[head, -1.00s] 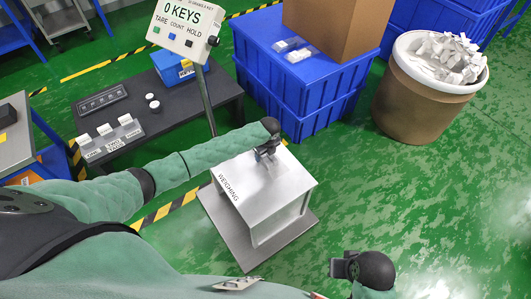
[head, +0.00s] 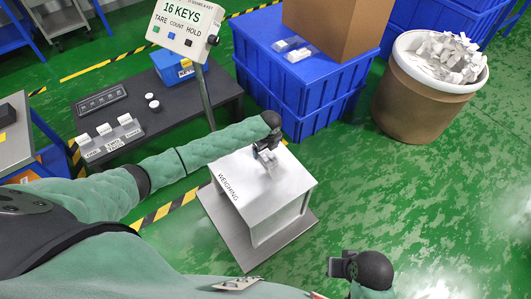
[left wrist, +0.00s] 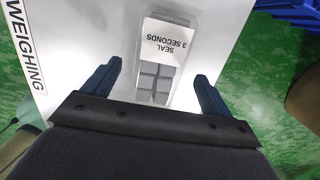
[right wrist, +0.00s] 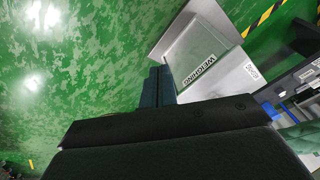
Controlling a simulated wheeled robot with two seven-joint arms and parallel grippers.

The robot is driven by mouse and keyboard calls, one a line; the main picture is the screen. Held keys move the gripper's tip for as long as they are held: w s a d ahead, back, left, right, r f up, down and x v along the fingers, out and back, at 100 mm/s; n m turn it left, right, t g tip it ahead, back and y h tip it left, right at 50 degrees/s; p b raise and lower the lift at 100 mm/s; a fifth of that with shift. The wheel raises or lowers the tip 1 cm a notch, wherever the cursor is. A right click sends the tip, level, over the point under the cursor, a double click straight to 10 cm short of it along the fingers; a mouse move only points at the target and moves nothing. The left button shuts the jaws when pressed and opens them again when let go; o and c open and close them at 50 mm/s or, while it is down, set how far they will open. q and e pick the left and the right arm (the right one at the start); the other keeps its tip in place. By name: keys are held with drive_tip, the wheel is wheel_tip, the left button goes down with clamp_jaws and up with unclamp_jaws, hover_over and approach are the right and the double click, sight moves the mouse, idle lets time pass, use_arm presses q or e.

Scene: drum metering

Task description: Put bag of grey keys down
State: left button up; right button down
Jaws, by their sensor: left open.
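The bag of grey keys (left wrist: 160,62) is a clear packet with grey square keys and a white label reading "SEAL 3 SECONDS". It lies on the white top of the weighing stand (head: 245,192); it also shows in the head view (head: 271,171), partly hidden by the gripper. My left gripper (left wrist: 157,72) is open, with one finger on each side of the bag and gaps between. It also shows in the head view (head: 265,156). The display (head: 184,22) reads "16 KEYS". My right gripper (right wrist: 160,84) is shut and empty, away from the stand.
Two clear packets (head: 293,49) lie on the blue crate (head: 300,95) beside a cardboard box (head: 338,22). A bin of white pieces (head: 425,90) stands at right. A dark bench (head: 170,118) with labelled blocks stands at left.

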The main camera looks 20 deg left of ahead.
sight(267, 154)
use_arm(q)
wheel_tip(267, 154, up, 7)
drive_tip(key=s+d+n+h, duration=0.2)
drive_tip(key=s+d+n, duration=0.3)
drive_tip(key=s+d, duration=0.45)
drive_tip(key=s+d+n+h, duration=0.2)
drive_tip(key=s+d+n, duration=0.3)
drive_tip(key=s, duration=0.8)
drive_tip(key=s+a+r+n+t, duration=0.1)
drive_tip(key=s+a+r+n, duration=0.1)
drive_tip(key=s+n, duration=0.4)
drive_tip(key=s+a+r+n+t, duration=0.1)
drive_tip(key=s+a+r+n, duration=0.2)
drive_tip(key=s+n, duration=0.4)
drive_tip(key=s+a, duration=0.1)
drive_tip(key=s, duration=0.4)
drive_tip(key=shift+s+r+b, duration=0.25)
drive_tip(key=shift+b, duration=0.05)
use_arm(e)
drive_tip(key=shift+w+a+f, duration=0.25)
drive_tip(key=shift+a+f, duration=0.2)
drive_tip(key=shift+f, duration=0.15)
use_arm(q)
drive_tip(key=shift+y, duration=0.3)
use_arm(e)
drive_tip(key=shift+d, duration=0.15)
